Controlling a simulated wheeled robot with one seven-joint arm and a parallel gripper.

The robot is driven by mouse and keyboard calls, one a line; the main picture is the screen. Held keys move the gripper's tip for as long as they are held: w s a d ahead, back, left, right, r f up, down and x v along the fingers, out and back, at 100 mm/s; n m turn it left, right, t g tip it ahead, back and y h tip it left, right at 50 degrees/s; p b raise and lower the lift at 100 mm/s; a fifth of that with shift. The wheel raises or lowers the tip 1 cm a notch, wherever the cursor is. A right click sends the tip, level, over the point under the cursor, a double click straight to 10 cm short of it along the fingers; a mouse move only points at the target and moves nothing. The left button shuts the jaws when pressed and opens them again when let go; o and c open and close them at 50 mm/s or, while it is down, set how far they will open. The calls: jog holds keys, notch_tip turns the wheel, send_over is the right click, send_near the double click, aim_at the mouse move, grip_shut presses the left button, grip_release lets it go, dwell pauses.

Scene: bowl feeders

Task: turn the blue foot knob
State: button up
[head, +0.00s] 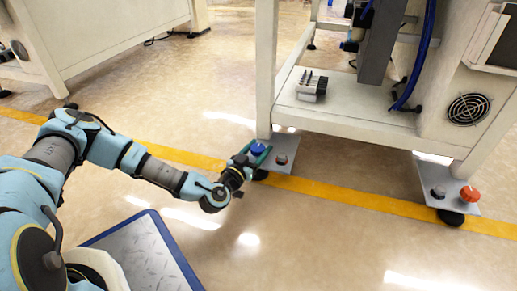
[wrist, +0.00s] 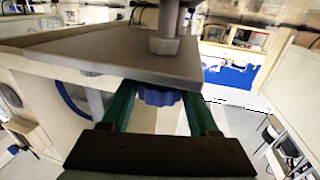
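In the wrist view the knob (wrist: 160,97) shows between the two green fingers of my gripper (wrist: 160,103), one on each side. The grey plate (wrist: 110,52) hides part of the knob and the fingertips. I cannot tell whether the fingers press on the knob or leave a small gap.
A grey bolt head (head: 281,159) stands beside the blue knob on the same plate. An orange-red knob (head: 469,194) sits on another foot plate (head: 445,181) at the right. The white machine frame (head: 266,75) rises just behind the blue knob. The floor in front is clear.

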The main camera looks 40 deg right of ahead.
jog(key=c, duration=0.8)
jog(key=shift+m+g, duration=0.3)
jog(key=shift+g, duration=0.2)
jog(key=m+g+h, duration=0.1)
jog(key=m+g, duration=0.3)
jog(key=g, duration=0.2)
jog(key=m+g+y, duration=0.1)
jog(key=m+g, duration=0.2)
jog(key=g, duration=0.1)
jog(key=m+g+y, duration=0.1)
jog(key=m+g, duration=0.1)
jog(key=g, duration=0.2)
jog(key=shift+s+m+g+y, duration=0.15)
jog(key=shift+m+g+y, duration=0.25)
jog(key=m+g+y, duration=0.5)
jog(key=y, duration=0.1)
jog(key=shift+s+a+f+g, duration=0.1)
jog(key=shift+g, duration=0.3)
jog(key=shift+a+m+g+y, duration=0.1)
jog(key=shift+m+g+y, duration=0.5)
jog(key=shift+m+y, duration=0.75)
jog(key=shift+m+g+y, duration=0.6)
jog(key=shift+m+y, duration=0.35)
jog(key=shift+y, duration=1)
